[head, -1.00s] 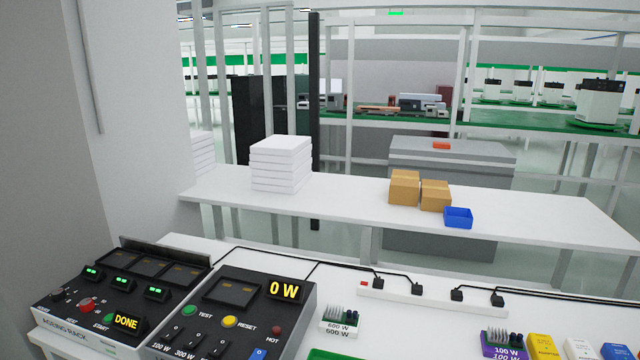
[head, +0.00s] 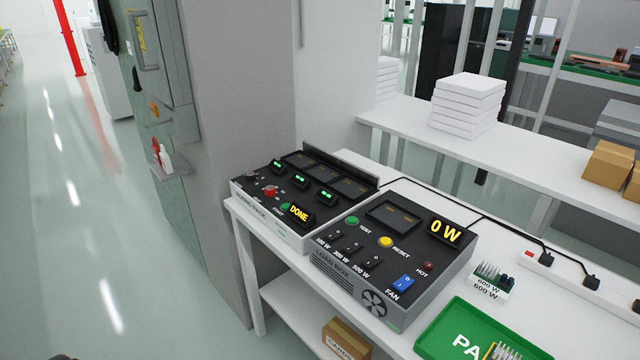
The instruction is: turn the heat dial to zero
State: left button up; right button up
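A red knob (head: 269,191) sits on the sloped black panel of the rack box (head: 265,219) at the left end of the white bench. It looks like the heat dial, but its lettering is too small to read and I cannot tell its setting. The rack box has several small green displays, dark slots, a green button (head: 285,207) and a yellow "DONE" display (head: 299,213).
Right of the rack box stands the load box (head: 390,292), with switches, buttons and a "0 W" display (head: 445,231). A green tray (head: 450,318) and a small 600 W block (head: 489,284) are further right. A grey wall (head: 235,90) stands behind; the aisle floor at left is clear.

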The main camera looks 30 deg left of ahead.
aim_at(270, 191)
jog(key=u, duration=1.3)
jog(key=i, duration=0.1)
